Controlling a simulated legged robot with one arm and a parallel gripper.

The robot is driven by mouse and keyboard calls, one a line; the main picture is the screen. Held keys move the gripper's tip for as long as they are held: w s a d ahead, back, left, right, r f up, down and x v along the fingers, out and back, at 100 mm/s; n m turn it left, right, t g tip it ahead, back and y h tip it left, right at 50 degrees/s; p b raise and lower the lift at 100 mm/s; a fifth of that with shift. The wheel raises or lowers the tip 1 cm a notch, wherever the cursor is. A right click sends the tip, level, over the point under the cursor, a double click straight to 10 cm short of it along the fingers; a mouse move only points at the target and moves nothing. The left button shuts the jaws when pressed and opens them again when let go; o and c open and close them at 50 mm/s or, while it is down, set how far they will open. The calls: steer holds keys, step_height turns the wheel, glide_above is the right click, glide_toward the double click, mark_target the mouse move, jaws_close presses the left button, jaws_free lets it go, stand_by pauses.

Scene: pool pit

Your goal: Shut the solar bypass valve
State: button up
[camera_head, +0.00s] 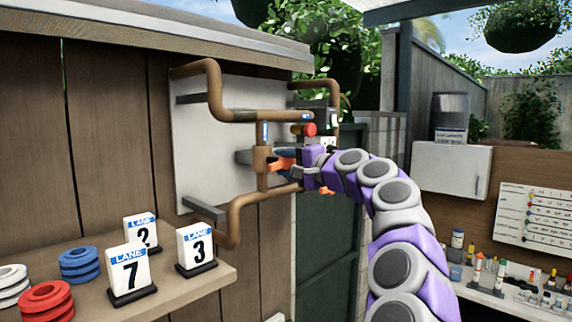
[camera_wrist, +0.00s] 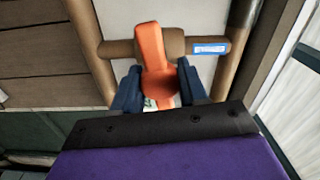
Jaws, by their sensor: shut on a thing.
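The valve's orange lever handle (camera_head: 281,164) sits on the copper pipework (camera_head: 262,182) on the wall panel. In the wrist view the orange handle (camera_wrist: 151,48) rises from a rounded end, across a pipe with a blue-and-white label (camera_wrist: 208,48) to its right; its text is unreadable. My gripper (camera_head: 289,158) reaches in from the right, at the handle. In the wrist view its dark blue fingers (camera_wrist: 160,90) stand on either side of the handle's rounded end and are shut on it. The finger contact faces are hidden.
A red knob (camera_head: 309,129) is just above my gripper, close to the pipes. A shelf (camera_head: 190,286) at lower left holds lane number signs (camera_head: 131,270) and colored rings (camera_head: 46,302). At right, a counter carries small bottles (camera_head: 478,266) under a white cabinet (camera_head: 450,171).

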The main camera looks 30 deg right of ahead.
steer(key=shift+m+p, duration=0.3)
steer(key=shift+p, duration=0.25)
steer(key=shift+c, duration=0.2)
steer(key=shift+m+p, duration=0.4)
steer(key=shift+p, duration=0.35)
steer(key=shift+f, duration=0.25)
steer(key=shift+w, duration=0.1)
steer(key=o, duration=1)
steer(key=shift+o, duration=0.2)
steer(key=shift+d, duration=0.1)
steer(key=b+v, duration=0.2)
steer(key=v, duration=1.5)
